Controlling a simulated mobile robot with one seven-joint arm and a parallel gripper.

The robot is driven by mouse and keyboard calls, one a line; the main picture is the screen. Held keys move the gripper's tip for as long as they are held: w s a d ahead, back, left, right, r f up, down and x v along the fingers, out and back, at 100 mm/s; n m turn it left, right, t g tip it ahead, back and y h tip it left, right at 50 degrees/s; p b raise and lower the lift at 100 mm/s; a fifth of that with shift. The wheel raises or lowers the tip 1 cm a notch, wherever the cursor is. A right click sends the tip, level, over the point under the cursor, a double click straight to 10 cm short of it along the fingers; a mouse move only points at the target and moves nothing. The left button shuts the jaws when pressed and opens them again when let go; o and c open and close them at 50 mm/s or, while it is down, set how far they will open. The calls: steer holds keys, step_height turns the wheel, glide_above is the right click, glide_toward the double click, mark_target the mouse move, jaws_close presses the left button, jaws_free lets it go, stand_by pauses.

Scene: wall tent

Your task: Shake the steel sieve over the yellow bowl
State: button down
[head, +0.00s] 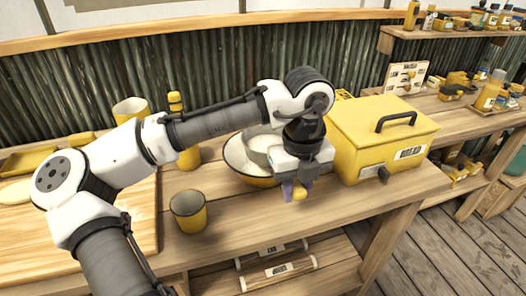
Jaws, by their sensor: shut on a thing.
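The yellow bowl (235,162) stands on the wooden bench, with a pale inside and a yellow outer wall. The steel sieve (257,150) is a round grey drum that shows at the bowl's right, over or inside its rim; I cannot tell whether it touches. My gripper (294,190) is just right of the bowl, pointing down, and is shut on the sieve's handle, whose yellow end (299,194) shows by the fingers. My wrist hides the sieve's right side and most of the handle.
A yellow box (382,135) with a black handle stands close right of my gripper. A yellow cup (188,211) stands front left of the bowl. A yellow canister (189,158) and another cup (131,109) stand behind my arm. The bench front is clear between the cup and box.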

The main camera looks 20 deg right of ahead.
steer(key=a, duration=0.2)
steer(key=shift+a, duration=0.35)
steer(key=shift+d+p, duration=0.15)
steer(key=shift+p, duration=0.2)
steer(key=shift+d+p, duration=0.3)
steer(key=shift+d, duration=0.9)
steer(key=shift+a, duration=0.15)
